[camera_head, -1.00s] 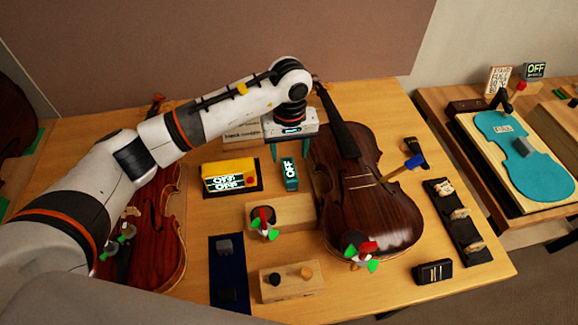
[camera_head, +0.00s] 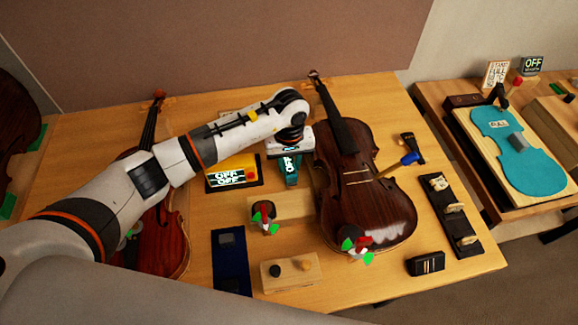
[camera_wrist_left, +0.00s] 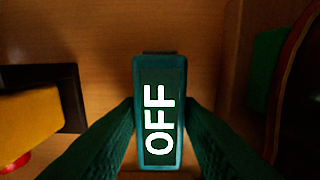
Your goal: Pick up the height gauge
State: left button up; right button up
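The height gauge (camera_head: 291,164) is a small upright teal block with a dark face reading OFF. It stands on the bench between the yellow device and the dark violin, partly covered by my left gripper in the head view. My left gripper (camera_head: 290,180) reaches down over it from behind. In the left wrist view the gauge (camera_wrist_left: 160,110) is centred, and the two dark green fingers (camera_wrist_left: 160,104) lie against its two sides with no clear gap. The gauge appears to be still at bench level. My right gripper is not in view.
The yellow device (camera_head: 232,173) with a red button is close on the left. The dark violin (camera_head: 365,205) is close on the right. A wooden block (camera_head: 290,207) with a red-and-green clamp (camera_head: 264,215) lies in front. A second violin (camera_head: 165,245) lies under my left arm.

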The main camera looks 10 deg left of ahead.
pick_arm(q)
jog(key=c, duration=0.5)
jog(key=shift+r, duration=0.15)
